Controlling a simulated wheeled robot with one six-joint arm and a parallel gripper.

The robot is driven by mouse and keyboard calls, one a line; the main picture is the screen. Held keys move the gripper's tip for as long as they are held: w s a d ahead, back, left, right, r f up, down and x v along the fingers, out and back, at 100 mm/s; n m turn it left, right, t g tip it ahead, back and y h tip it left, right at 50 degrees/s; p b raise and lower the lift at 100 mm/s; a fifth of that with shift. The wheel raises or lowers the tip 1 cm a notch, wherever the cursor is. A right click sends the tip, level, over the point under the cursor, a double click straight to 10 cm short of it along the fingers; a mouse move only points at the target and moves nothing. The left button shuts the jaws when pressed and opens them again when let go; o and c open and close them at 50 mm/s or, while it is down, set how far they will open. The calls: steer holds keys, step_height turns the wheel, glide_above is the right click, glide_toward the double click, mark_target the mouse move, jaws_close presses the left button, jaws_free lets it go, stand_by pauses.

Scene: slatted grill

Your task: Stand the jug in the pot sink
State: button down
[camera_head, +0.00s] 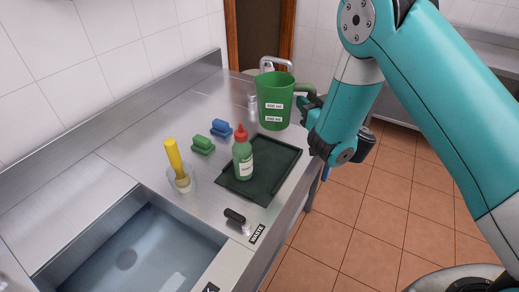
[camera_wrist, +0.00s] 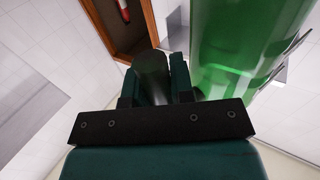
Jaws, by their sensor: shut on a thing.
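The green jug (camera_head: 275,99), with white volume labels, is upright near the far end of the steel counter in the head view. My gripper (camera_head: 308,101) is at its right side, shut on the jug's handle. The wrist view shows the jug's green wall (camera_wrist: 235,45) at right and the dark handle between the fingers of my gripper (camera_wrist: 158,80). I cannot tell whether the jug's base touches anything. The pot sink (camera_head: 130,258) is a basin at the lower left with a drain and what looks like water.
A black tray (camera_head: 275,185) holds a green bottle (camera_head: 243,155) with a red cap. A yellow-handled brush (camera_head: 176,160) stands in a holder. Blue (camera_head: 221,128) and green (camera_head: 202,144) brushes lie on the counter. A tap (camera_head: 275,63) stands behind the jug.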

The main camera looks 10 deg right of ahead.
steer(key=shift+w+a+f+b, duration=0.15)
steer(key=shift+f+b, duration=1.6)
steer(key=shift+f, duration=1.35)
steer(key=shift+w+a+f+b, duration=0.1)
steer(key=shift+f+b, duration=1.65)
steer(key=shift+f, duration=1.4)
steer(key=shift+w+a+f+b, duration=0.15)
steer(key=shift+f+b, duration=1.6)
steer(key=shift+f, duration=1.35)
steer(key=shift+d+f, duration=0.1)
steer(key=c, duration=1)
jaws_free()
